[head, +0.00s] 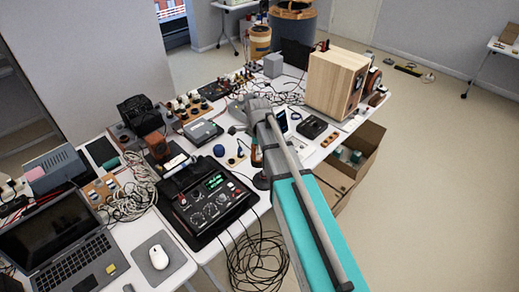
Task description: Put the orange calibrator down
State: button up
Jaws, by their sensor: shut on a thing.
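My arm reaches up from the bottom right over the white table (213,258). My gripper (257,143) is at its far end, mostly hidden by the grey wrist and arm. It is shut on a small orange thing that shows just left of the arm, which looks like the orange calibrator (256,157). The calibrator is partly covered by the arm. I cannot tell whether its underside touches the table.
A black mixer unit (208,204) stands left of the arm, with a laptop (60,240) and mouse (158,257) nearer. A wooden speaker box (336,84) stands right. Cables and small devices crowd the table. A cardboard box (368,143) is on the floor.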

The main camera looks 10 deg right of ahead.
jog(key=shift+f, duration=0.1)
dwell(0.3)
notch_tip(320, 180, down, 7)
jog(key=b, duration=0.7)
jog(key=shift+s, duration=0.25)
